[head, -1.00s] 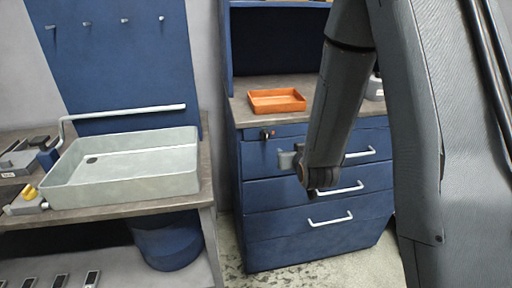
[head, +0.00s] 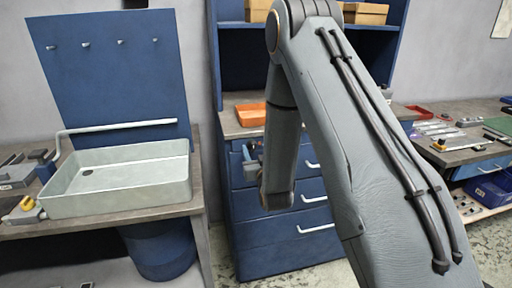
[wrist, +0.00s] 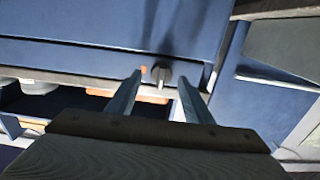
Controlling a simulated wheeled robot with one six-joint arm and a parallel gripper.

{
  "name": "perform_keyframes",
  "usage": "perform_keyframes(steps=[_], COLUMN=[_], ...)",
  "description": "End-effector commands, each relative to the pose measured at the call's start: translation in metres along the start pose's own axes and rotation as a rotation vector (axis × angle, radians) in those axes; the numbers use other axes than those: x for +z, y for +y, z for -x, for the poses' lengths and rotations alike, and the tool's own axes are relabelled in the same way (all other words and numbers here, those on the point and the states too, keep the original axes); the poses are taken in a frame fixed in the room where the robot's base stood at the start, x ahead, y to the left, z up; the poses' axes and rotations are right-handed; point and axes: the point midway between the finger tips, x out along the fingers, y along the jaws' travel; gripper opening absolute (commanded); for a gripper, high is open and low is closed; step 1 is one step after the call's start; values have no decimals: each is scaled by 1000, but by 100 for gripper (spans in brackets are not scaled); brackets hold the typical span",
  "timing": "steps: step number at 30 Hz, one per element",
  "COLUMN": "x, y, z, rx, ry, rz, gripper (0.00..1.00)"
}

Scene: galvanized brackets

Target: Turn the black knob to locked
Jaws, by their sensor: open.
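The black knob (wrist: 162,71) is on the blue drawer front, seen in the wrist view between my two finger tips. A pale bar on it points down in that picture. A small orange-red spot (wrist: 143,69) sits just left of it, partly by the left finger. My gripper (wrist: 160,79) is open, with one finger on each side of the knob. I cannot tell whether either finger touches it. In the head view my gripper (head: 252,152) shows in part at the cabinet's upper left. The knob is hidden there behind my arm.
The blue drawer cabinet (head: 285,238) has pale bar handles. An orange tray (head: 251,114) stands on its top. A pale basin (head: 120,183) is on the bench at left. Another bench (head: 470,133) with tools is at right.

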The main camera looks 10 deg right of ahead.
Motion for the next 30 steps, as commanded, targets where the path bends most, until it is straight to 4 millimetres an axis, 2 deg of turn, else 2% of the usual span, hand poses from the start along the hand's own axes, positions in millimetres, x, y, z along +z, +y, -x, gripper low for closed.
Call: perform_keyframes(steps=[4,12,13,20,21,23,30], x=[0,1,1,0,0,0,1], y=[-1,-2,-2,-2,11,4,1], z=[-10,-12,-12,-12,-12,-12,-12], rx=[-2,-3,-3,-3,1,-1,3], ry=[-2,-2,-2,-1,-1,-1,0], rz=[0,0,0,0,0,-1,-47], gripper=[47,47,45,7,7,6,7])
